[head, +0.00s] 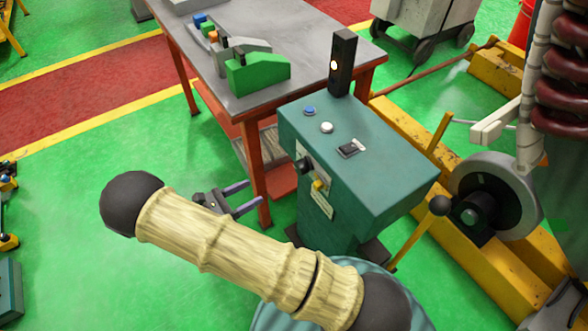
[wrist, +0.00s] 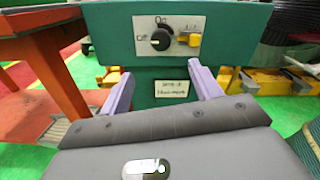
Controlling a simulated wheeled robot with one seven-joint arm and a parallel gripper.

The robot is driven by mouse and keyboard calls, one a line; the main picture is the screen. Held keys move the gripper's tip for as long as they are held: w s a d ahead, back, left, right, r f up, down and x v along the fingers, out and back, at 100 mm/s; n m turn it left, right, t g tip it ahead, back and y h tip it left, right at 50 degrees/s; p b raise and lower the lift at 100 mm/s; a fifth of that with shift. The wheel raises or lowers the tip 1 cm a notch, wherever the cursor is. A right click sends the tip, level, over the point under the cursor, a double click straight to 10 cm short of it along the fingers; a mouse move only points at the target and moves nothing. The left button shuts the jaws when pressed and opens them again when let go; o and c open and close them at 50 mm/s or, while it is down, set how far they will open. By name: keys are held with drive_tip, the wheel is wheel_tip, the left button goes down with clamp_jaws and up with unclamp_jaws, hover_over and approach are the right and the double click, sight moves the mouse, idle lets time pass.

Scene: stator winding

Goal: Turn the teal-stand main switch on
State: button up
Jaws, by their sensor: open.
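The teal stand (head: 385,185) stands right of centre in the head view, with its front panel turned to the left. On that panel is a black rotary knob (head: 305,165), also upper centre in the wrist view (wrist: 160,39). Its plate reads "Off" at the left and "On" at the top; its pale mark seems to point left, towards "Off". A yellow switch (wrist: 189,40) sits right of it. My gripper (head: 252,195) is open and empty, left of the panel and apart from it. Its purple fingers (wrist: 161,74) point at the stand, below the knob in the wrist view.
A grey-topped table (head: 255,75) with orange legs stands behind and left of the stand, carrying a green block (head: 258,74). A black post with a light (head: 342,62) rises near the stand's back. Yellow beams and a grey wheel (head: 497,195) lie right.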

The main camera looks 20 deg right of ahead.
sight(297, 168)
drive_tip(key=p+x, duration=0.1)
drive_tip(key=x, duration=1.4)
drive_tip(key=shift+d, duration=0.1)
drive_tip(key=shift+c, duration=0.3)
drive_tip(key=c, duration=0.9)
